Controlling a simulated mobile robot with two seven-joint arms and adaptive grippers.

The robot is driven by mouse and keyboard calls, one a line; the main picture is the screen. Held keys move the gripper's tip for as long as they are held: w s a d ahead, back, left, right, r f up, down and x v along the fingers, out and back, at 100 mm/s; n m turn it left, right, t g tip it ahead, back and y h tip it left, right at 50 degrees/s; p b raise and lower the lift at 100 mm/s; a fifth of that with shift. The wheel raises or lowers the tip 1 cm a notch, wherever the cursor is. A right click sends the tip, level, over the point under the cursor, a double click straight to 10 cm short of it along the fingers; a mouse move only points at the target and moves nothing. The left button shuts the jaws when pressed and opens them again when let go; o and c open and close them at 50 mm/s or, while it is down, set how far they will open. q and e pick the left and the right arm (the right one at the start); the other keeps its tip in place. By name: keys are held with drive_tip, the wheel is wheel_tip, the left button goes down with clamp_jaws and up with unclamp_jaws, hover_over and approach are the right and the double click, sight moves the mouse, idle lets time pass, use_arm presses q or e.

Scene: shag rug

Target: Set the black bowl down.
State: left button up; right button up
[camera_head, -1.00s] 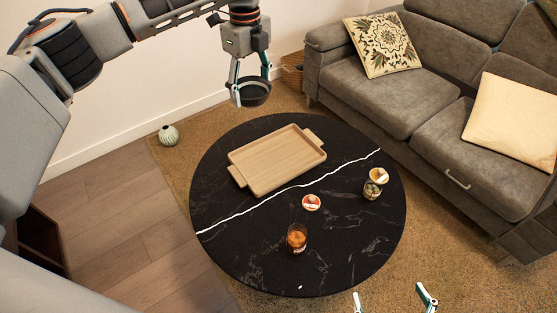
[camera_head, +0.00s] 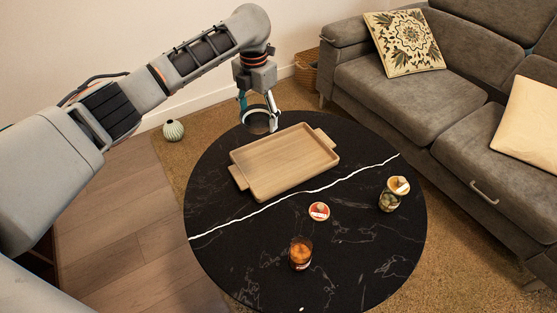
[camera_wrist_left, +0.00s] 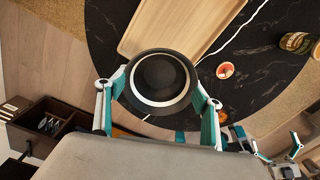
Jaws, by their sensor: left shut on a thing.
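The black bowl (camera_head: 260,124) hangs from my left gripper (camera_head: 260,112) at the far edge of the round black table (camera_head: 230,245), beside the back left corner of the wooden tray (camera_head: 285,162). My left gripper is shut on the bowl. In the left wrist view the bowl (camera_wrist_left: 160,80), dark with a pale ring, sits between the gripper's fingers (camera_wrist_left: 160,98) and overlaps the tray's edge from above. Its gap above the table is hard to tell. My right gripper (camera_wrist_left: 277,148) shows small at the lower right of the left wrist view, its fingers apart and empty.
On the table stand a glass with an amber drink (camera_head: 301,253), a small round red-and-white tin (camera_head: 319,211) and a jar (camera_head: 393,193). The tray is empty. A grey sofa (camera_head: 440,110) borders the right side. A ribbed vase (camera_head: 173,130) is on the floor at left.

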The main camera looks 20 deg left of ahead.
use_arm(q)
wheel_tip(320, 180, down, 15)
drive_tip(key=b, duration=0.5)
drive_tip(key=shift+s+r, duration=0.15)
drive_tip(key=shift+f, duration=0.35)
drive_tip(key=shift+f+b, duration=0.15)
drive_tip(key=shift+b, duration=0.15)
drive_tip(key=shift+f, duration=0.35)
wheel_tip(320, 180, down, 4)
drive_tip(key=shift+r+b, duration=0.1)
drive_tip(key=shift+b, duration=0.75)
drive_tip(key=shift+r, duration=0.15)
drive_tip(key=shift+c, duration=0.5)
drive_tip(key=shift+r, duration=0.2)
drive_tip(key=shift+f, duration=0.25)
drive_tip(key=o, duration=1.3)
drive_tip(key=shift+o, duration=0.7)
use_arm(e)
drive_tip(key=w+a+r+m+t+y, duration=0.1)
drive_tip(key=a+r+m+y, duration=0.1)
drive_tip(key=a, duration=0.5)
drive_tip(key=shift+w+r+m, duration=0.35)
drive_tip(key=shift+r+m, duration=0.15)
drive_tip(key=shift+r, duration=0.05)
